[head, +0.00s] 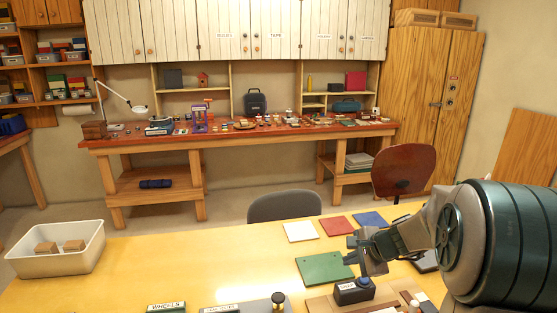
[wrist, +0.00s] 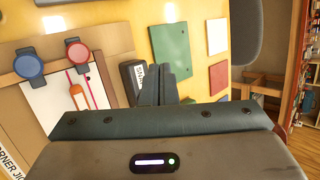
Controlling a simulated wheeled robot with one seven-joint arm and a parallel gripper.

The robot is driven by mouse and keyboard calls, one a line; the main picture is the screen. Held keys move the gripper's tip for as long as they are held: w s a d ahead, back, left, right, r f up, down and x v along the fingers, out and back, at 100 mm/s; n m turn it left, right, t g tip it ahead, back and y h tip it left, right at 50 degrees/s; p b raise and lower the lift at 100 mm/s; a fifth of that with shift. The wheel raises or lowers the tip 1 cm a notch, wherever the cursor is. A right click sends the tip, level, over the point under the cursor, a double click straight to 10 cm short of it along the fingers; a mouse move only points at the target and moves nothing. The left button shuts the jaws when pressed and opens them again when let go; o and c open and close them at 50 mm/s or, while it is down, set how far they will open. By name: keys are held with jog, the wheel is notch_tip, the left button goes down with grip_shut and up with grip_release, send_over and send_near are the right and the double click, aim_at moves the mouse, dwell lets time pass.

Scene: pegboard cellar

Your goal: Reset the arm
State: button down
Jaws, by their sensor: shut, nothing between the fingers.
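My arm reaches in from the right in the head view, over the yellow table (head: 170,250). My gripper (head: 352,250) is shut and empty. It is above the table, beside the right edge of the green board (head: 322,271). In the wrist view, the two fingers of my gripper (wrist: 162,84) lie close together with nothing between them. The green board also shows there (wrist: 170,43), beyond the fingers. A small dark labelled box (head: 354,291) stands just in front of the gripper in the head view.
White (head: 300,231), red (head: 338,226) and blue (head: 369,219) tiles lie behind the green board. A white bin (head: 28,268) with wooden blocks stands at left. Labelled boxes (head: 166,307) line the front edge. A blue disc (wrist: 29,66) and red disc (wrist: 78,53) are on a wooden fixture.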

jog(key=s+a+r+n+g+h, duration=0.1)
jog(key=s+a+r+n+h, duration=0.1)
jog(key=s+n, duration=0.6)
jog(key=s+a+r+n+g+h, duration=0.2)
jog(key=s+n, duration=0.5)
jog(key=s, duration=1.2)
jog(key=shift+a+r+n+h, duration=0.3)
jog(key=shift+a+r+n, duration=0.1)
jog(key=shift+a+r, duration=0.1)
